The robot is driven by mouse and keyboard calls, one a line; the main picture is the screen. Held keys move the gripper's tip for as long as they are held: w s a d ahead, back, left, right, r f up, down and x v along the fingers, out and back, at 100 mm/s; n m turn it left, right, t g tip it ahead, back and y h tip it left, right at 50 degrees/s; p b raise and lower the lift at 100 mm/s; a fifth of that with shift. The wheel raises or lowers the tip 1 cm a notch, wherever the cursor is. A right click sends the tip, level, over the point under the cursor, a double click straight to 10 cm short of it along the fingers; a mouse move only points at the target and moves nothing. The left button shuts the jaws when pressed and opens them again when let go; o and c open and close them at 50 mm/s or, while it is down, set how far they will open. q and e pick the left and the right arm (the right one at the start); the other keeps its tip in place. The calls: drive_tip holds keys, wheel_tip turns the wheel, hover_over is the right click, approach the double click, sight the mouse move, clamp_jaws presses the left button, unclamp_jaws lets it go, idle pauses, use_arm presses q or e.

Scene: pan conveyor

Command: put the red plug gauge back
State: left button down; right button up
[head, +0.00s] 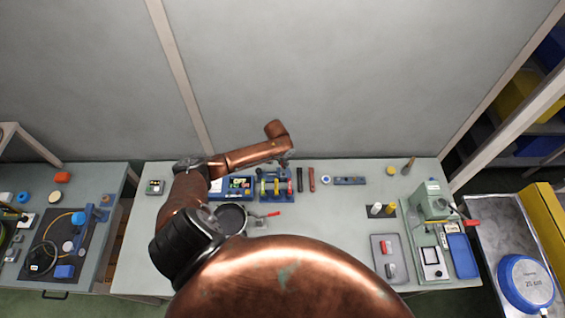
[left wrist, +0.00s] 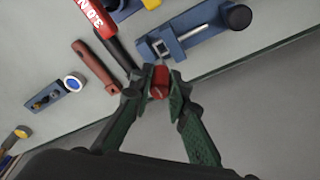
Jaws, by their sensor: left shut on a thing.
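My left gripper (left wrist: 160,84) is shut on a red piece, the red plug gauge (left wrist: 159,90), whose end shows between the green fingers in the left wrist view. In the head view my left gripper (head: 286,161) is over the back edge of the bench, by the blue rack (head: 262,197) with coloured pieces. In the left wrist view a blue fixture (left wrist: 190,42) with a metal part lies just beyond the fingertips. I cannot tell whether the gauge touches it. My right gripper is out of view.
A grey tray (head: 377,254) and a green press (head: 430,203) stand right.

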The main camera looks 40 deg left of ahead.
use_arm(q)
drive_tip(key=shift+r+p, duration=0.35)
drive_tip(key=shift+r, duration=0.15)
